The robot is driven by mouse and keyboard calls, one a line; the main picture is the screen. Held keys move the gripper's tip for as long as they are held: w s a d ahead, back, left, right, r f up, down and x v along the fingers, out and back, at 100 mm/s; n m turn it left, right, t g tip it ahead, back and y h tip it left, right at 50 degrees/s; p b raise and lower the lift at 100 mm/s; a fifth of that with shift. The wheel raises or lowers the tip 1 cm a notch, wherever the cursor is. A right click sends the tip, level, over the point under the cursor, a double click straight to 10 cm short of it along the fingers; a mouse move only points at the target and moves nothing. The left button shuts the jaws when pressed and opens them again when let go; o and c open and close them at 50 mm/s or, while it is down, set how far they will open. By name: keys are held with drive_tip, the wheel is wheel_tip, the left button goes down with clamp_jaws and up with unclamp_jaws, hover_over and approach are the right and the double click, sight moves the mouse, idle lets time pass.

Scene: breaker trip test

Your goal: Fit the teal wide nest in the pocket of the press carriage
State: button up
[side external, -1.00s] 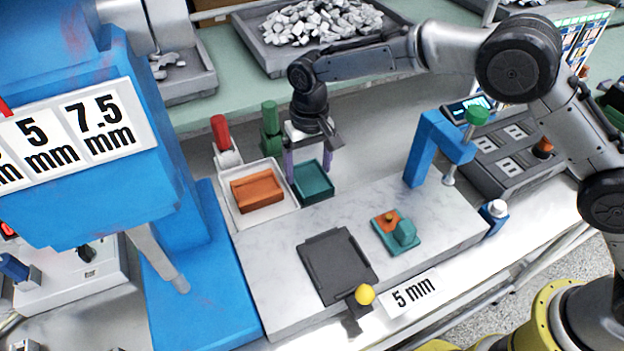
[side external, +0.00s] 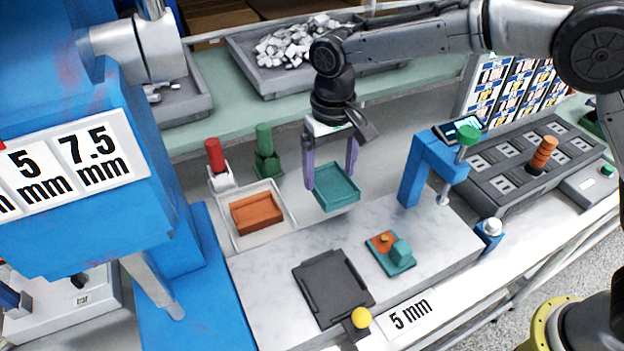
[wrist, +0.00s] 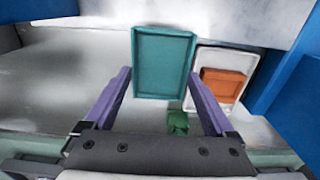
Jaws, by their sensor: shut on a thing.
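The teal wide nest (side external: 335,188) is a shallow rectangular tray. My gripper (side external: 331,176) is shut on it, with a purple finger at each side, and holds it raised beside the white tray. In the wrist view the nest (wrist: 163,65) lies between and beyond the fingertips of my gripper (wrist: 161,78). The press carriage (side external: 333,287) is a dark grey plate with a shallow recess and a yellow knob (side external: 361,317), on the marble slab. Its recess looks empty.
An orange nest (side external: 256,213) sits in the white tray (side external: 284,222). A small teal-and-orange fixture (side external: 397,258) stands on the marble slab (side external: 262,280). A blue bracket (side external: 418,165) rises at the right. The blue press (side external: 190,240) stands at the left.

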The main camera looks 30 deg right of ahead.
drive_tip(key=s+d+r, duration=0.4)
drive_tip(key=s, duration=0.3)
drive_tip(key=s+a+r, duration=0.1)
drive_tip(key=s+a, duration=0.8)
drive_tip(key=a, duration=0.3)
drive_tip(key=shift+a+r, duration=0.15)
drive_tip(key=shift+r, duration=0.2)
drive_tip(key=shift+s+f, duration=0.1)
drive_tip(key=shift+f, duration=2.8)
drive_tip(key=shift+f, duration=0.95)
drive_tip(key=o, duration=1.4)
drive_tip(key=shift+f, duration=0.1)
